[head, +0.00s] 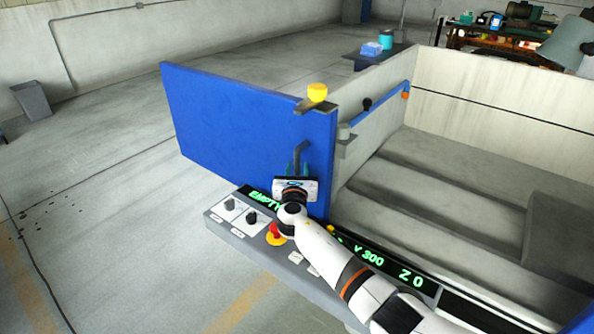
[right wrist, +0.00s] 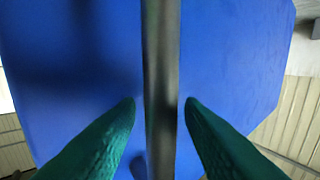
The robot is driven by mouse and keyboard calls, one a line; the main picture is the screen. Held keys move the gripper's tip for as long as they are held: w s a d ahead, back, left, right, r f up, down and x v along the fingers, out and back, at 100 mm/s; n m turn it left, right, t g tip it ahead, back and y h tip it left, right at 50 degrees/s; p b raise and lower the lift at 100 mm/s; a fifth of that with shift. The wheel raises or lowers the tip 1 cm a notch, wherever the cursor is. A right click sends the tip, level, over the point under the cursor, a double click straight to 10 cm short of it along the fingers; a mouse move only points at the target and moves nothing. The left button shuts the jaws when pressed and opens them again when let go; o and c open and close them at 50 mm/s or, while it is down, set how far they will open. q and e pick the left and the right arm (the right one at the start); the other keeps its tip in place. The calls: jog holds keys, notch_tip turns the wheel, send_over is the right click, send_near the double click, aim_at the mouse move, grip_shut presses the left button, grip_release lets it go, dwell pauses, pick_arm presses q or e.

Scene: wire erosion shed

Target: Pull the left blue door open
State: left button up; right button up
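The left blue door (head: 235,120) is a flat upright panel in the head view. It reaches left past the side wall of the machine's tub, and the tub's front is open to its right. A grey upright bar handle (head: 301,155) sits near the door's right edge. My right gripper (head: 297,172) is at this handle. In the right wrist view, the green fingertips of the gripper (right wrist: 160,102) stand on either side of the handle bar (right wrist: 161,50), with narrow gaps showing. Blue door surface fills most of that view behind the bar. My left gripper is out of view.
A control console (head: 232,226) with knobs, a red button (head: 275,230) and green readouts lies below the door and my right forearm. Floor left of the door is clear, except for a bin (head: 32,100) by the wall.

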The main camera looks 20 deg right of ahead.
jog(key=shift+s+a, duration=0.15)
jog(key=shift+s, duration=0.3)
jog(key=v, duration=1.1)
